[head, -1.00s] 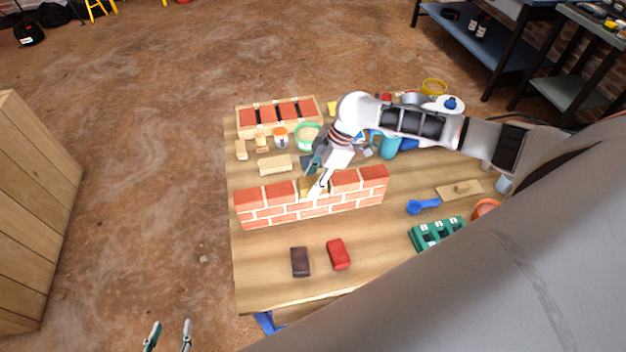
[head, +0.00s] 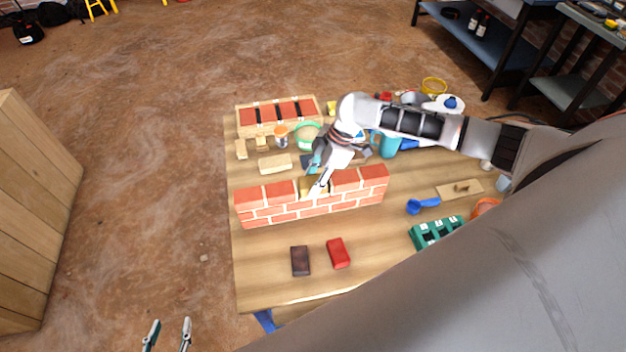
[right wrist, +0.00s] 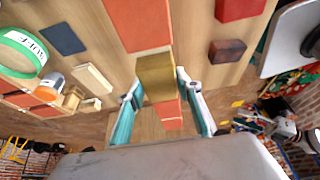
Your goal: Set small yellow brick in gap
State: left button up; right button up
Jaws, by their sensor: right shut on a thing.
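A low wall of red bricks with pale joints (head: 270,212) stands across the table and also runs up the right wrist view (right wrist: 141,22). The small yellow brick (right wrist: 156,78) sits in line with the wall's top course, between red bricks on either side. In the head view the yellow brick (head: 306,184) is partly hidden by my right gripper (head: 316,186). My right gripper (right wrist: 157,92) is shut on the yellow brick, one finger on each side. Whether the brick rests fully on the course below cannot be told. My left gripper (head: 169,332) is open and empty, low at the left, off the table.
A dark brick (head: 300,261) and a red brick (head: 338,253) lie in front of the wall. Behind it are a wooden crate of red bricks (head: 241,128), a green tape roll (head: 298,146) and a pale block (head: 275,164). A green tray (head: 436,233) and blue scoop (head: 424,206) lie right.

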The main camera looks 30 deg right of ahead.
jog(key=shift+f, duration=0.1)
dwell(0.4)
jog(key=o, duration=1.1)
jog(key=o, duration=0.3)
